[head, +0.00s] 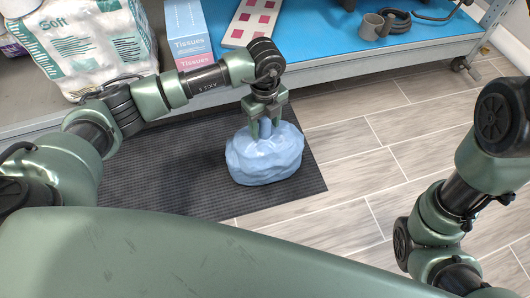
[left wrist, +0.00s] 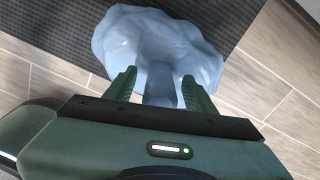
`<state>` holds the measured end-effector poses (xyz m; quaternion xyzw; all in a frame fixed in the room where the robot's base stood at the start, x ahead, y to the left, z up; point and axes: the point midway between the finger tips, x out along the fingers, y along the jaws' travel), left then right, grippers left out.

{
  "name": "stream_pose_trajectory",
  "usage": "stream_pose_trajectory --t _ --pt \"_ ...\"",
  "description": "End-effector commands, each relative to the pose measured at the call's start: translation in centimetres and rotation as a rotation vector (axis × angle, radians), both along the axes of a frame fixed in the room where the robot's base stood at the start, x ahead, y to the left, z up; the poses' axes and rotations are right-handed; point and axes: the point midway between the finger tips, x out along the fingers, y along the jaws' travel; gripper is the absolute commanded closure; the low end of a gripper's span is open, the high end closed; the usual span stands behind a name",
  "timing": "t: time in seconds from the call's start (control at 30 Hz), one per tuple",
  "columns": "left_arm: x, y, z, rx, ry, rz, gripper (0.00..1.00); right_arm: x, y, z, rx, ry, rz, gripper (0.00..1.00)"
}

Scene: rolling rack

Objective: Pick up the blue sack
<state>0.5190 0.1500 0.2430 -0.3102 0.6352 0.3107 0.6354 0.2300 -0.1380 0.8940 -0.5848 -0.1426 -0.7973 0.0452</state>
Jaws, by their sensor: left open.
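The blue sack (head: 264,155) is a light blue, lumpy bag on the dark floor mat, near the mat's right edge. Its narrow neck points up. My left gripper (head: 265,130) is directly above the sack, pointing down, with its fingers on either side of the neck. In the left wrist view the sack (left wrist: 160,45) fills the top middle. The open green fingers of the left gripper (left wrist: 160,88) stand left and right of the neck, with a gap visible on each side. My right arm shows at the right edge of the head view, but its gripper is out of sight.
The dark mat (head: 170,165) lies on wood-look tiles (head: 350,165). Behind is a rack shelf with a blue surface (head: 330,30), holding a tissue box (head: 190,35), a white "Soft" package (head: 85,45), a spotted board (head: 250,22) and a grey mug (head: 372,27). Floor to the right is clear.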

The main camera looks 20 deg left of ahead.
Motion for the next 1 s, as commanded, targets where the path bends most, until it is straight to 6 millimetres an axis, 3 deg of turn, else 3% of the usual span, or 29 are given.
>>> stream_pose_trajectory --t 0.1,0.17,0.3,0.33,1.0 --pt "-0.01 -0.03 0.07 0.0 0.0 0.0 0.45 0.03 0.0 0.06 0.0 0.001 0.0 0.37" --pt "-0.02 -0.04 0.07 -0.001 0.001 0.0 0.59 0.03 0.0 0.06 0.0 0.001 0.0 0.37" --pt "-0.02 -0.05 0.07 -0.001 0.001 -0.001 0.98 0.03 0.01 0.05 0.0 0.001 0.0 0.37" --pt "-0.02 -0.05 0.07 -0.001 0.001 -0.001 1.0 0.03 0.01 0.05 0.0 0.001 0.0 0.37" --pt "-0.05 -0.08 0.07 -0.002 0.001 -0.001 1.0 0.05 0.02 0.04 -0.001 0.001 0.001 0.37"
